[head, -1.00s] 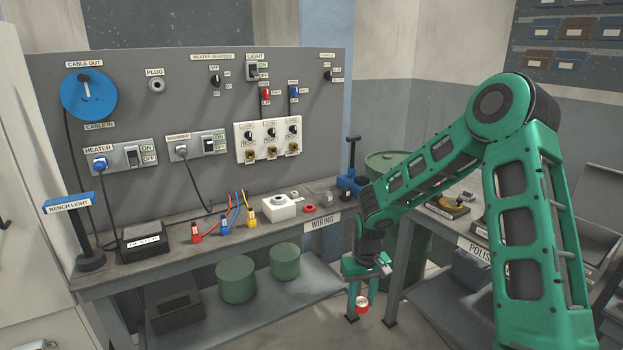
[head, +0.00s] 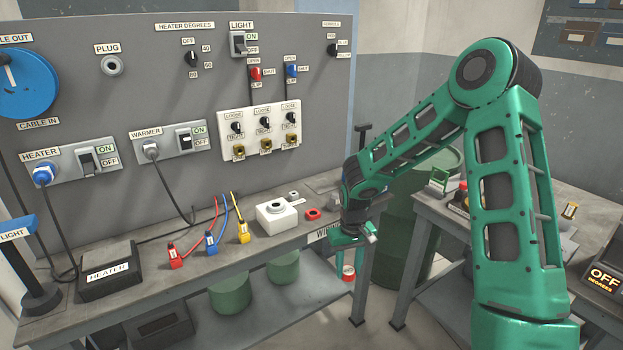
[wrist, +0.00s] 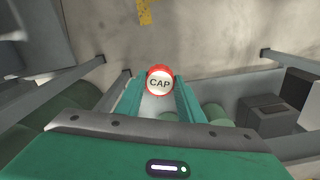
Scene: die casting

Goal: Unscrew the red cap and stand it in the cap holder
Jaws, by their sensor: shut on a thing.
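The red cap (head: 348,273) has a white top. In the wrist view its face reads CAP (wrist: 160,81), between the tips of two green fingers. My gripper (head: 349,264) is shut on it and holds it in the air in front of the bench's right end, below the bench top. The cap is off any threaded part. On the bench, a white block with a dark round ring (head: 278,213) stands beside a small flat red ring (head: 313,214). I cannot tell which thing, if either, is the cap holder.
The wiring bench (head: 200,256) holds red, blue and yellow connectors (head: 211,243) and a black heater box (head: 108,270). A control panel (head: 150,90) rises behind it. A second bench (head: 455,215) and a green drum (head: 408,205) stand right. Floor shows between the benches.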

